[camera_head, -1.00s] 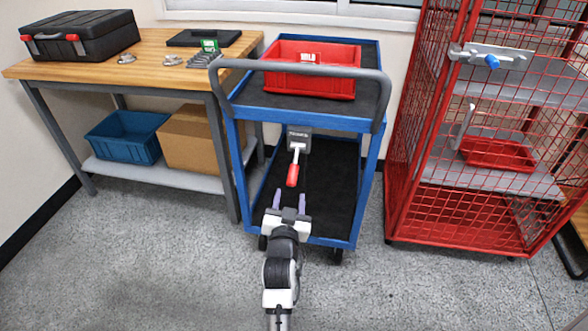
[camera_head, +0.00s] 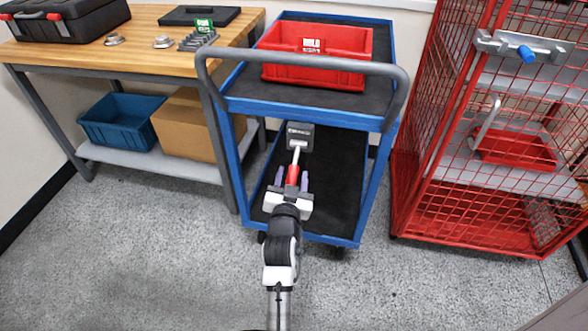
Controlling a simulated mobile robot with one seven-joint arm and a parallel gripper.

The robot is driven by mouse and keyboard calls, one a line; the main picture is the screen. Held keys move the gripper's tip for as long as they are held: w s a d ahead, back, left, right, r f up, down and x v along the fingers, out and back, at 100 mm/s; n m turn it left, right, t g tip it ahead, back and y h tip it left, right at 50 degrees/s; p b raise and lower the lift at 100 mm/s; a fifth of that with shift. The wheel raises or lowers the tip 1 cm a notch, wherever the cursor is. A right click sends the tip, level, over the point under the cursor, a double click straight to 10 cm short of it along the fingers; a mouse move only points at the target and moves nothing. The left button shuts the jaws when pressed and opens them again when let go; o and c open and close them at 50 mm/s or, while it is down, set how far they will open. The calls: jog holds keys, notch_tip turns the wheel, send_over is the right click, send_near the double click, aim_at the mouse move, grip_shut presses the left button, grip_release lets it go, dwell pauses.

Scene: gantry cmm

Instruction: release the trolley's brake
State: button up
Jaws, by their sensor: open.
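The blue trolley (camera_head: 232,165) has two dark shelves and a grey push handle (camera_head: 300,68). Its brake is a lever with a red grip (camera_head: 293,174) on a pale rod, which hangs down from a grey labelled box (camera_head: 300,136) under the top shelf. My gripper (camera_head: 291,179) is open, with its two purple-grey fingers one on each side of the red grip in the picture. Whether the fingers touch the grip cannot be told. The grip's lower end is hidden by or close to my gripper's body.
A red bin (camera_head: 317,55) stands on the trolley's top shelf. A wooden workbench (camera_head: 150,48) is on the left, with a blue bin (camera_head: 122,121) and a cardboard box (camera_head: 187,125) below. A red mesh cage (camera_head: 470,205) stands close on the right. The floor (camera_head: 150,250) in front is clear.

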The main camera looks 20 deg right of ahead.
jog(key=shift+w+d, duration=0.1)
grip_shut()
dwell(0.3)
